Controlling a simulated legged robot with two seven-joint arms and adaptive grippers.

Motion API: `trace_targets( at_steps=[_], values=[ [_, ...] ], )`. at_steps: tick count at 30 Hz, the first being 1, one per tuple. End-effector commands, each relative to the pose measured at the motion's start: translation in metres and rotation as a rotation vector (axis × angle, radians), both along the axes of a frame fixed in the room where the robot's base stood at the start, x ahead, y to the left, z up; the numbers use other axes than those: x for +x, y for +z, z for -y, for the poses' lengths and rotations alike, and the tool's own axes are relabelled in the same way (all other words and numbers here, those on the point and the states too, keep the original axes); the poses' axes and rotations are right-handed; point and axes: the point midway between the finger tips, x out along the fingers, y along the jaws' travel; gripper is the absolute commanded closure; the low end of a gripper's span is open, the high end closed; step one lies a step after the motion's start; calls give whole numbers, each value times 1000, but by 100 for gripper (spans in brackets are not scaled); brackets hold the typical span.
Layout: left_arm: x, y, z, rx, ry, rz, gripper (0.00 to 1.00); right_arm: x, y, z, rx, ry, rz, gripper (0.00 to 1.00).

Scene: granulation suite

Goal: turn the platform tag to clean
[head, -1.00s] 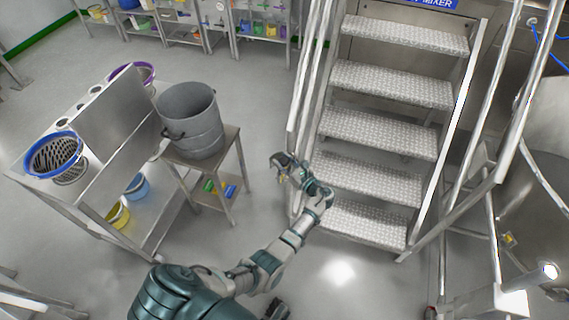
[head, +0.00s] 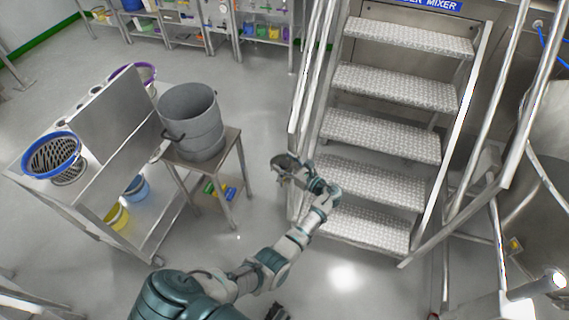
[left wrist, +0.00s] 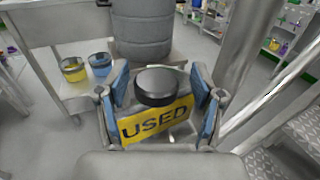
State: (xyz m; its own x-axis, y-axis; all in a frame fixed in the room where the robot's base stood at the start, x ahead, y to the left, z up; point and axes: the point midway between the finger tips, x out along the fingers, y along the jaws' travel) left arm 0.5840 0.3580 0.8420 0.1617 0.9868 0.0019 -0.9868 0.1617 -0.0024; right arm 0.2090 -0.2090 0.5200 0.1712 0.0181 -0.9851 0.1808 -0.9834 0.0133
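The platform tag (left wrist: 155,122) is a yellow plate reading USED in dark letters, seen in the left wrist view. A dark round knob (left wrist: 157,86) sits in front of its upper part. My left gripper (left wrist: 159,90) has its two blue-padded fingers spread on either side of the knob, with visible gaps to it. I cannot tell whether a finger touches the tag's edges. In the head view my left gripper (head: 283,166) is beside the lower left stair rail; the tag cannot be made out there.
Metal platform stairs (head: 385,135) with handrails (head: 312,75) stand just right of my left gripper. A grey drum (head: 190,122) rests on a small stand to the left. A steel bench (head: 95,195) with sieves and buckets is farther left. Floor between stand and stairs is clear.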

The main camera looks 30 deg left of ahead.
Motion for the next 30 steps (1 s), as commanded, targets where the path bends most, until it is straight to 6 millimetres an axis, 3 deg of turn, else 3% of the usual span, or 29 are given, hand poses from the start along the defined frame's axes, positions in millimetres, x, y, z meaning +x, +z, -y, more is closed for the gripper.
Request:
trace_targets(
  at_steps=[7, 11, 24, 30],
  values=[
    [-1, -2, 0, -1, 2, -3, 32, 1, 0, 0, 0, -1, 1, 30],
    [-3, -3, 10, -2, 2, -3, 32, 0, 0, 0, 0, -1, 2, 30],
    [-15, -3, 99, -1, 0, -3, 32, -1, 0, 0, 0, 0, 2, 30],
    [-18, -3, 117, 0, 1, -3, 32, -1, 0, 0, 0, 0, 2, 30]
  ],
)
